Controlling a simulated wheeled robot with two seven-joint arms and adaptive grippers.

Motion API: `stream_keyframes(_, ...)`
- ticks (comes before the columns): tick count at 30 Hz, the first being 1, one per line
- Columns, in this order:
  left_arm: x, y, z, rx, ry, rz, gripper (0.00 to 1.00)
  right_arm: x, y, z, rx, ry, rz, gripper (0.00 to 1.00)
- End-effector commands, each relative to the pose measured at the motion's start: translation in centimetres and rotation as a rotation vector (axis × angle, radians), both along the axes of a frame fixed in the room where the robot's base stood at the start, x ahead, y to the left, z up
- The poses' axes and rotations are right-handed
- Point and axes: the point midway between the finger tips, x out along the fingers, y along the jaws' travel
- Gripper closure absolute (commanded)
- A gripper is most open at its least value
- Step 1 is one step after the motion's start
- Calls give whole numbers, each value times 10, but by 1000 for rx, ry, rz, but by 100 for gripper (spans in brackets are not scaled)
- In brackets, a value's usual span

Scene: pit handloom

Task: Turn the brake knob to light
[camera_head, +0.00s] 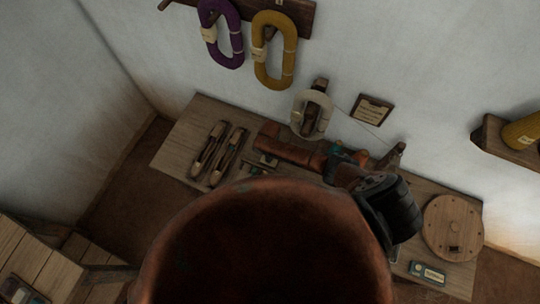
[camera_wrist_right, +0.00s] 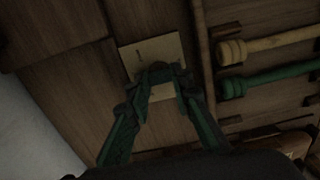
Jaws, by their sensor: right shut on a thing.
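In the right wrist view, my right gripper (camera_wrist_right: 160,74) has its two green fingers closed together over a pale square plate (camera_wrist_right: 168,48) on a brown wooden surface. The fingertips are shut on a small dark knob at the plate's middle, mostly hidden between them. A short dark mark shows on the plate to the left of the fingertips. I cannot read which setting the knob points to. In the head view, my right arm reaches over the wooden bench (camera_head: 176,150), and the knob and plate cannot be made out. My left gripper is in neither view.
Cream (camera_wrist_right: 265,48) and green (camera_wrist_right: 265,80) spools lie right of the plate. On the bench, shuttles (camera_head: 225,150) lie left and a round wooden disc (camera_head: 452,228) right. Purple (camera_head: 222,45) and yellow (camera_head: 272,70) skeins hang on the wall. My arm blocks the front middle.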

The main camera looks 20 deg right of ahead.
Motion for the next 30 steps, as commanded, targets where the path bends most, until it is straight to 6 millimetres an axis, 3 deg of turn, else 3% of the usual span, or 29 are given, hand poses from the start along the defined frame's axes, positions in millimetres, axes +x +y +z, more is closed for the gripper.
stream_keyframes(8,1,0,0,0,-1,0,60,2,-3,2,-5,-3,0,100)
stream_keyframes(9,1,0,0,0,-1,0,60,2,-3,2,-5,-3,0,79)
stream_keyframes(16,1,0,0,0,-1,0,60,1,-1,1,-2,-2,1,63)
stream_keyframes(25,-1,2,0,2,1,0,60,1,0,1,-1,-1,1,62)
stream_keyframes(30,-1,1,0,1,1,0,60,1,0,14,1,-2,3,62)
